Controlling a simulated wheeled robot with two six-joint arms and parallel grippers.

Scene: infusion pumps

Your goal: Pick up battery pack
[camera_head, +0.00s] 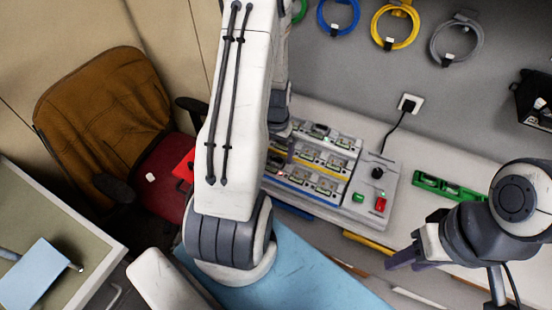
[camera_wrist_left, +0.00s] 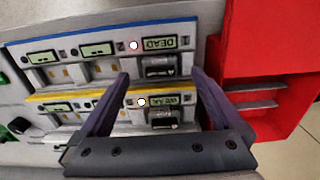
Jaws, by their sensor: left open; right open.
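A charging rack (camera_head: 340,187) with several bays stands on the bench. In the left wrist view, a dark battery pack (camera_wrist_left: 163,118) sits in a yellow-edged row under a small screen reading WEAK, lying between my left fingers in the picture. Another dark pack (camera_wrist_left: 160,67) sits in the blue-edged row under a screen reading DEAD. My left gripper (camera_wrist_left: 160,84) is open and empty over the rack; in the head view my arm largely hides it. I cannot tell its height above the packs. My right gripper (camera_head: 405,259) is open and empty at the bench's front, right of the rack.
A red bin (camera_wrist_left: 248,65) stands right beside the rack in the left wrist view. The rack's panel has a green button (camera_head: 358,197) and a red switch (camera_head: 380,204). A green tray (camera_head: 450,187) lies to the right. A chair (camera_head: 105,110) stands left.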

